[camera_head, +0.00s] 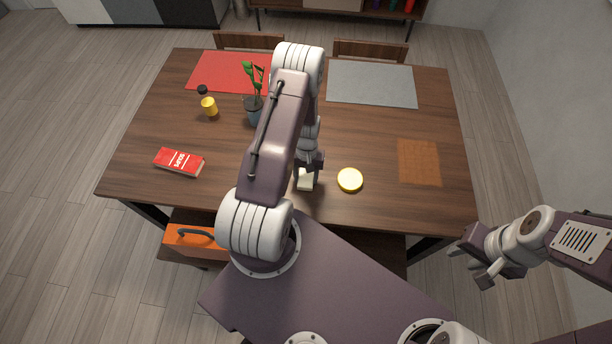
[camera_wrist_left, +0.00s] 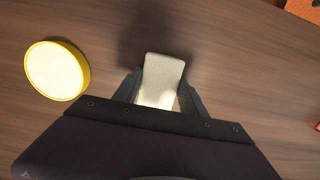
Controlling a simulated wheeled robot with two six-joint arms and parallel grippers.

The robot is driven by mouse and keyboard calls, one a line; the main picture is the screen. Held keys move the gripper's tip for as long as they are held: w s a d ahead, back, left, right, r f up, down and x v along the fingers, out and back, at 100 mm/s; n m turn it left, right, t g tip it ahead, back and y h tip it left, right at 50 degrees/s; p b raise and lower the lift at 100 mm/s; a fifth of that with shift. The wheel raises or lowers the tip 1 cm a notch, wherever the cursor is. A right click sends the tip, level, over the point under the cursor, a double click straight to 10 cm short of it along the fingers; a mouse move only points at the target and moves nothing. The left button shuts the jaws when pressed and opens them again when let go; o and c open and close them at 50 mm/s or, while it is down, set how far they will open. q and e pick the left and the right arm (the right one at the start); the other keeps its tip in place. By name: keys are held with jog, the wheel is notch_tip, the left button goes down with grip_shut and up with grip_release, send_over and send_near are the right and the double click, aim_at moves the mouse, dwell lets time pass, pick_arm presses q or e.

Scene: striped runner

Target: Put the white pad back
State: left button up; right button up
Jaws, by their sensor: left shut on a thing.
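The white pad (camera_head: 305,181) is a small pale block near the front edge of the table, left of the yellow round dish. My left gripper (camera_head: 308,168) points down and is shut on it. In the left wrist view the pad (camera_wrist_left: 162,78) sticks out between the two dark fingers, with a dark shadow beyond it. I cannot tell whether it touches the table. My right gripper (camera_head: 478,266) is empty, fingers apart, off the table's front right corner.
The yellow round dish (camera_head: 350,180) stands close by. A red book (camera_head: 179,162), yellow-and-black item (camera_head: 208,103), potted plant (camera_head: 253,100), red mat (camera_head: 225,70), grey mat (camera_head: 372,84) and brown patch (camera_head: 419,162) are on the table. An orange box-like piece with a handle (camera_head: 190,240) projects below the front edge.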

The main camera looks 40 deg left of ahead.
pick_arm(q)
jog(key=o, duration=1.2)
jog(key=shift+f, duration=0.15)
notch_tip(320, 180, up, 12)
jog(key=w, duration=0.1)
jog(key=s+d+r+m, duration=0.2)
jog(key=d+r, duration=0.2)
jog(key=s+d+r+m+t, duration=0.1)
jog(key=s+d+r, duration=0.2)
jog(key=d+r, duration=0.1)
jog(key=s+d+r+m+t, duration=0.1)
jog(key=s+d+r+m, duration=0.1)
jog(key=d+r, duration=0.2)
jog(key=shift+s+m+b, duration=0.25)
jog(key=shift+m+b, duration=0.05)
